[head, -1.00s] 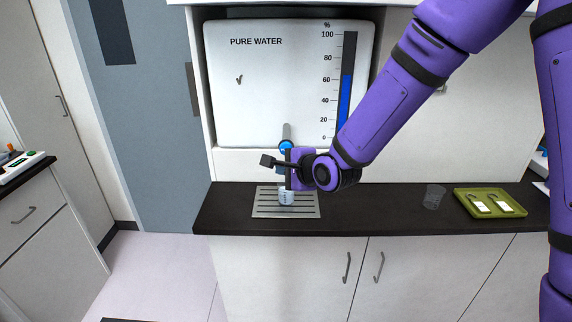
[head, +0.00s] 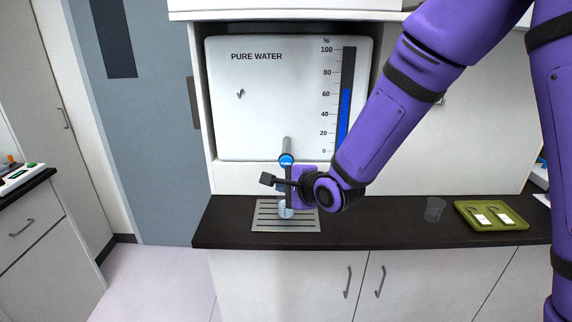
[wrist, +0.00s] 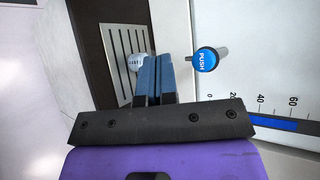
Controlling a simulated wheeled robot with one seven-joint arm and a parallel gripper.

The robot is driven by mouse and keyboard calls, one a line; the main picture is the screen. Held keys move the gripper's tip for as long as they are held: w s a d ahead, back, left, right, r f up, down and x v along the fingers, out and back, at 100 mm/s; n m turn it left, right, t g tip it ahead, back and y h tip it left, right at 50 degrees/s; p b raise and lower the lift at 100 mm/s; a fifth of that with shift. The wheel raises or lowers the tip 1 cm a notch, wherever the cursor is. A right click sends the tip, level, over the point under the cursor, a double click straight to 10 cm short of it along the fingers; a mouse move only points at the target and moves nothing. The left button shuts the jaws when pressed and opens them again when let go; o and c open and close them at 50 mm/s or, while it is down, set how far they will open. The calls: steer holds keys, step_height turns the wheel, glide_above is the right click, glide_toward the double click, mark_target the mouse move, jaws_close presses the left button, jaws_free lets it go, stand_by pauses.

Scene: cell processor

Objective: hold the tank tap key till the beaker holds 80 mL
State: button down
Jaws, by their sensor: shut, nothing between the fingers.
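The tank (head: 270,110) is a white panel marked PURE WATER, with a blue level bar (head: 344,110) standing a little above 60%. Its tap key (head: 286,160) is round, blue and marked PUSH; it also shows in the wrist view (wrist: 204,59). A small clear beaker (head: 286,211) stands under the tap on a slotted drip tray (head: 313,227). My gripper (head: 281,186) is shut and empty, just below the key and above the beaker, apart from the key. In the wrist view its blue fingers (wrist: 155,75) partly hide the beaker (wrist: 135,62). The beaker's water level is too small to read.
A dark counter (head: 380,230) runs under the tank. An empty clear cup (head: 435,209) and a green tray (head: 466,222) with small items stand at its right. Another cabinet (head: 30,225) with a device on it stands at far left.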

steer(key=w, duration=0.8)
steer(key=shift+d, duration=0.15)
steer(key=shift+w, duration=0.15)
stand_by(1.8)
steer(key=shift+w, duration=0.3)
steer(key=shift+w, duration=0.55)
stand_by(0.9)
stand_by(0.5)
steer(key=shift+s, duration=0.95)
steer(key=shift+s, duration=2.5)
